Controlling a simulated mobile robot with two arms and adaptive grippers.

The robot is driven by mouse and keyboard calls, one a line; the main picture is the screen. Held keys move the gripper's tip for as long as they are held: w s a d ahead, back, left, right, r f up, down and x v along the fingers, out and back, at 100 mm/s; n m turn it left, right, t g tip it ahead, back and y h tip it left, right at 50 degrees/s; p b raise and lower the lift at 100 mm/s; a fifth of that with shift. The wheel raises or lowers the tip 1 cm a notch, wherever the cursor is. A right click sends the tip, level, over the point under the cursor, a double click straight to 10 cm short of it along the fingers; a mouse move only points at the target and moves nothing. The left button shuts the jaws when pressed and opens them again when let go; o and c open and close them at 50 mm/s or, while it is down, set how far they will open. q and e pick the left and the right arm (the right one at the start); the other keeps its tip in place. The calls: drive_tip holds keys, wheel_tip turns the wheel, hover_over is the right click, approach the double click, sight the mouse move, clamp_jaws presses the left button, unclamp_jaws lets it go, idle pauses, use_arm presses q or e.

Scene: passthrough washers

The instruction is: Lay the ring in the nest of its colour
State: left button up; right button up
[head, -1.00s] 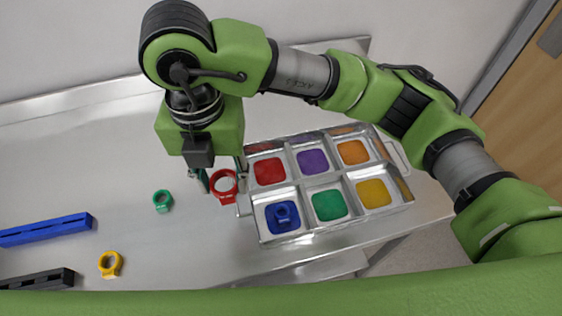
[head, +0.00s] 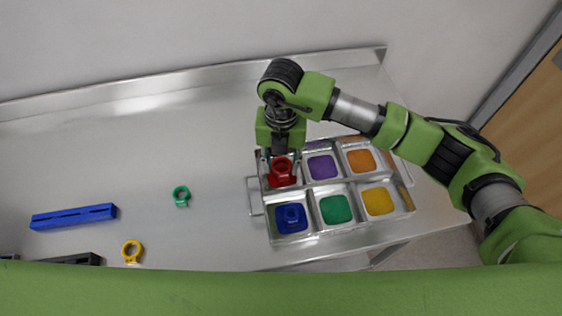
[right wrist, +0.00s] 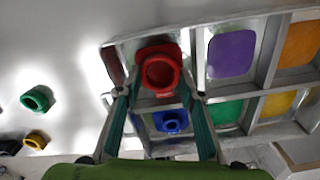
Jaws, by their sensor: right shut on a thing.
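My right gripper (head: 281,160) is shut on the red ring (head: 282,181) at the back-left compartment of the tray. The red nest (right wrist: 146,50) lies directly behind the ring in the right wrist view, where the ring (right wrist: 146,74) shows between the two fingers. I cannot tell whether the ring touches the nest floor. The gripper and ring hide much of the nest in the head view. My left gripper is not in view.
The metal tray (head: 259,212) also has purple (head: 322,167), orange (head: 361,160), green (head: 336,209) and yellow (head: 378,201) nests, all empty. A blue ring (head: 291,225) sits in the blue nest. A green ring (head: 181,202), a yellow ring (head: 133,259) and a blue bar (head: 73,217) lie left.

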drive_tip(key=shift+f, duration=0.65)
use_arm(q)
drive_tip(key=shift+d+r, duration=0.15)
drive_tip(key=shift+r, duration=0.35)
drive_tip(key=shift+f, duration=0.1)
use_arm(e)
drive_tip(key=shift+f, duration=0.1)
drive_tip(key=shift+f, duration=0.2)
drive_tip(key=o, duration=0.7)
drive_tip(key=shift+r, duration=0.1)
drive_tip(key=shift+c, duration=0.2)
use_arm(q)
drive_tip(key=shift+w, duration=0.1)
use_arm(e)
drive_tip(key=shift+r, duration=0.15)
